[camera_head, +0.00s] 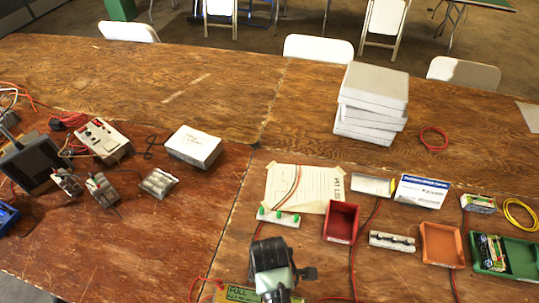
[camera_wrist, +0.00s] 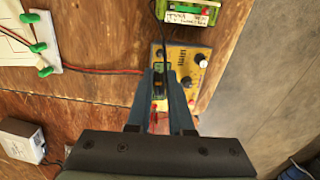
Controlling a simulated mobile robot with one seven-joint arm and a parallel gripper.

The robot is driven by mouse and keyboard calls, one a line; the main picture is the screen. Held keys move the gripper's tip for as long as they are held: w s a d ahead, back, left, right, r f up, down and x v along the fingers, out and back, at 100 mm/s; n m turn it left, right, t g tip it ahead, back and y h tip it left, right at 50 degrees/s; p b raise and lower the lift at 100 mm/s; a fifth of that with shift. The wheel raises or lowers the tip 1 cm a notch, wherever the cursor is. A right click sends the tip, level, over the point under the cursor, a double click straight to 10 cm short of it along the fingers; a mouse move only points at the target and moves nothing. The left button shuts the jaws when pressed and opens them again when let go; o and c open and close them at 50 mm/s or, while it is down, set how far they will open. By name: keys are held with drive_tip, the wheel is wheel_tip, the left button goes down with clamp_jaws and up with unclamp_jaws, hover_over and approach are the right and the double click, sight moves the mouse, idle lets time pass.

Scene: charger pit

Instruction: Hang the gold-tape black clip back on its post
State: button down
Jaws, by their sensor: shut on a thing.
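My gripper (camera_wrist: 166,78) is shut on a small black clip (camera_wrist: 159,88), seen between the fingertips in the wrist view. A thin black lead runs up from it. I cannot make out gold tape on it. Behind the fingers is a yellow charger (camera_wrist: 184,60) with dark knobs; I cannot tell if the clip touches it. The charger's display end also shows in the head view (camera_head: 243,294). There, my arm hides the clip and most of the charger. A white strip with several green posts (camera_head: 279,217) lies left of a red bin; it also shows in the wrist view (camera_wrist: 50,50).
A red bin (camera_head: 341,222), an orange bin (camera_head: 442,245) and a green tray (camera_head: 521,258) stand to the right, with a white rail (camera_head: 392,242) between the first two. White boxes (camera_head: 374,92) are stacked behind. Red wires cross the wood. The table's back left is clear.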

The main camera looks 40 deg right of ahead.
drive_tip(key=shift+f+b, duration=2.1)
drive_tip(key=shift+f, duration=1.35)
drive_tip(key=shift+f+p, duration=0.2)
drive_tip(key=shift+p, duration=0.35)
drive_tip(key=c, duration=0.7)
unclamp_jaws()
drive_tip(key=shift+c, duration=0.2)
drive_tip(key=shift+o, duration=0.3)
drive_tip(key=shift+o, duration=0.8)
drive_tip(key=shift+r, duration=0.1)
wheel_tip(320, 180, up, 7)
drive_tip(key=p, duration=0.8)
drive_tip(key=shift+r, duration=0.15)
